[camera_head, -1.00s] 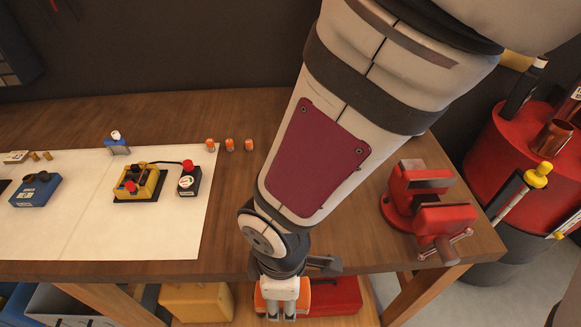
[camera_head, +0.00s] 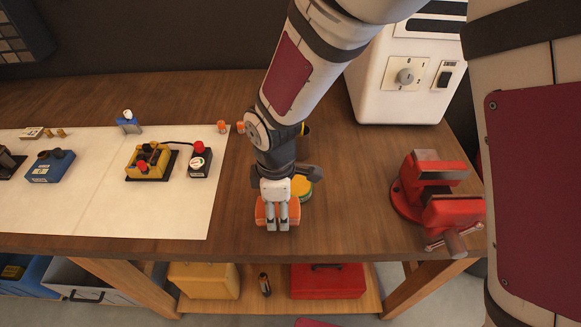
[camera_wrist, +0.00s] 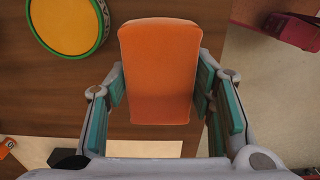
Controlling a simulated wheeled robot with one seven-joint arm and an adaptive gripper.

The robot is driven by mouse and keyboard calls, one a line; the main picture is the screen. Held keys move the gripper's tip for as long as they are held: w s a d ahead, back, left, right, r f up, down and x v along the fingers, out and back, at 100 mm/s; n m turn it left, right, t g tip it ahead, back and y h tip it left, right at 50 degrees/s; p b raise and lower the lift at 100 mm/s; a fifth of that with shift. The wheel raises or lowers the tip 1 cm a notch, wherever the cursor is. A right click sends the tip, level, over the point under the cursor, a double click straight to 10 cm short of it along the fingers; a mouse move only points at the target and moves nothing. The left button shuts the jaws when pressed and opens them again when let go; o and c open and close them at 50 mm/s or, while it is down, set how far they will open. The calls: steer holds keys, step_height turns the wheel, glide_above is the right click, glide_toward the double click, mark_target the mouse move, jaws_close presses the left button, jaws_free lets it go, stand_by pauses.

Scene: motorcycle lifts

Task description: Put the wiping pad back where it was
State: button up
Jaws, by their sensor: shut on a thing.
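The orange wiping pad (camera_head: 263,213) is held in my gripper (camera_head: 277,217) over the wooden bench, near its front edge. In the wrist view the pad (camera_wrist: 160,70) stands between the teal-padded fingers, which close on both its sides. My gripper (camera_wrist: 160,105) partly hides the pad in the head view. I cannot tell whether the pad touches the bench top. A round tin with a yellow top and green rim (camera_head: 303,188) sits just behind my gripper, partly hidden by it; it also shows in the wrist view (camera_wrist: 70,22).
A red vise (camera_head: 436,195) stands to the right, and a white machine (camera_head: 405,80) at the back right. The white mat (camera_head: 95,205) on the left carries a blue box, a yellow device and a button box. Small orange items (camera_head: 222,127) lie behind. Bench between tin and vise is clear.

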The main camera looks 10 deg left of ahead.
steer(key=shift+f+p, duration=0.45)
steer(key=shift+f, duration=1.3)
steer(key=shift+f, duration=0.15)
steer(key=o, duration=1.1)
step_height(320, 180, up, 12)
steer(key=shift+r+b, duration=0.2)
steer(key=shift+b, duration=0.7)
